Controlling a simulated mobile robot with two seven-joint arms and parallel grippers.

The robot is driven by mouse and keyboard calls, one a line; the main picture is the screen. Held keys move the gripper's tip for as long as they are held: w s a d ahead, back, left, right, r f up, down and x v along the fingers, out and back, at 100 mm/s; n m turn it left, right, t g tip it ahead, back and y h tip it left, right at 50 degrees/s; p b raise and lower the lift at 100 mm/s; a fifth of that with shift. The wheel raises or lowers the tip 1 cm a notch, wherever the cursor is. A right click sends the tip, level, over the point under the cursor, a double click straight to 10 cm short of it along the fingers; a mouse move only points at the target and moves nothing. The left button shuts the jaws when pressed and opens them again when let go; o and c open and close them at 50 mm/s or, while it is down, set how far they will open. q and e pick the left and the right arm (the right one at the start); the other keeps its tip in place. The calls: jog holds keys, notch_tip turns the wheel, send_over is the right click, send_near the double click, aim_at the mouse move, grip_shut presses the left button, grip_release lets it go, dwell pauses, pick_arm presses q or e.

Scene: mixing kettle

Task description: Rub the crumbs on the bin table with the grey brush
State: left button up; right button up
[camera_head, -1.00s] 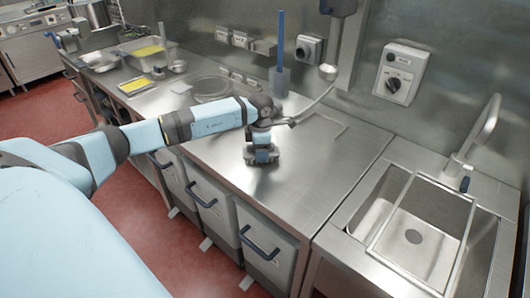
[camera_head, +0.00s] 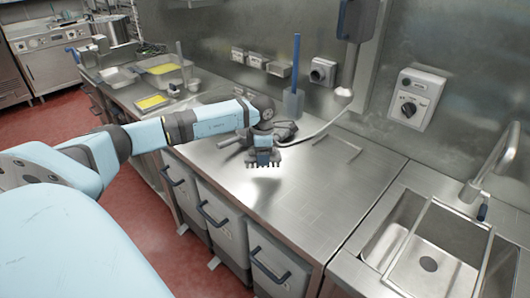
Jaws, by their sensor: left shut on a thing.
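My left gripper (camera_head: 262,141) is shut on the grey brush (camera_head: 263,157) over the steel bin table (camera_head: 310,190). The brush is held with its row of dark bristles pointing down and facing the view. The bristle tips seem a little above the table top, but I cannot tell for sure whether they touch. I cannot make out any crumbs on the table; they may be too small to see or hidden behind the brush and arm. My right gripper is not in view.
A sink (camera_head: 433,258) adjoins the table at the right. A blue-handled tool (camera_head: 296,75) stands upright at the back wall. Yellow-filled trays (camera_head: 152,102) are at the far left. Bins (camera_head: 275,262) with handles sit under the front edge. The table's right part is clear.

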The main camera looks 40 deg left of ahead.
pick_arm(q)
jog(key=shift+a+r+p, duration=0.25)
jog(key=shift+r+p, duration=0.3)
jog(key=shift+r, duration=0.65)
jog(key=shift+d+r+p, duration=0.2)
jog(key=shift+r+p, duration=0.1)
jog(key=shift+r, duration=0.4)
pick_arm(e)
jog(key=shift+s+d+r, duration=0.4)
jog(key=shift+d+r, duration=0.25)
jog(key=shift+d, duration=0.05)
pick_arm(q)
jog(key=shift+a, duration=0.1)
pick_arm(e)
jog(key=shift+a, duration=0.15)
